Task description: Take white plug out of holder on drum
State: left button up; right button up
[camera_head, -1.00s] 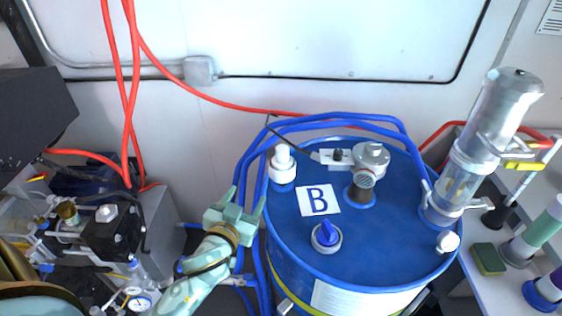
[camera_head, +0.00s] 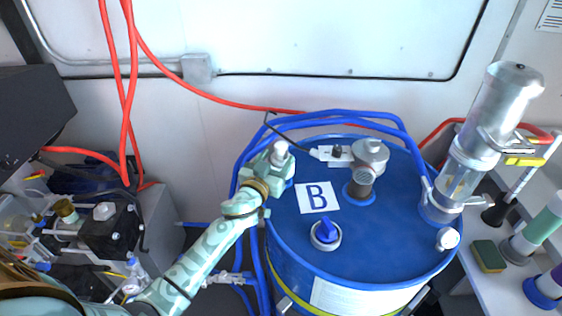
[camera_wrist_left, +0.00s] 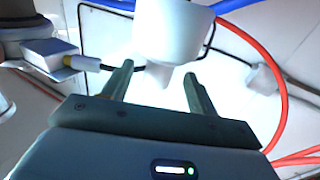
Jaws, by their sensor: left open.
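The white plug (camera_head: 280,149) stands upright at the back left of the blue drum's (camera_head: 385,245) top. My left gripper (camera_head: 273,163) is at it, with its jaws open. In the left wrist view the two fingers (camera_wrist_left: 158,85) point toward the wide white body (camera_wrist_left: 172,30), and its narrower end lies between them. I see no clear contact. The white holder below the plug is mostly hidden behind my gripper in the head view. My right gripper is not in view.
A label marked B (camera_head: 318,197), a blue-handled cap (camera_head: 325,234) and a metal pump fitting (camera_head: 369,160) are on the drum top. Blue hoses (camera_head: 335,119) run behind the plug. A clear cylinder (camera_head: 462,175) stands at the drum's right.

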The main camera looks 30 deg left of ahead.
aim_at(278, 156)
pick_arm(q)
jog(key=w, duration=0.4)
jog(key=shift+a+f+b, duration=0.1)
jog(key=shift+b, duration=0.2)
jog(key=shift+c, duration=0.7)
jog(key=c, duration=1)
jog(key=shift+o, duration=0.2)
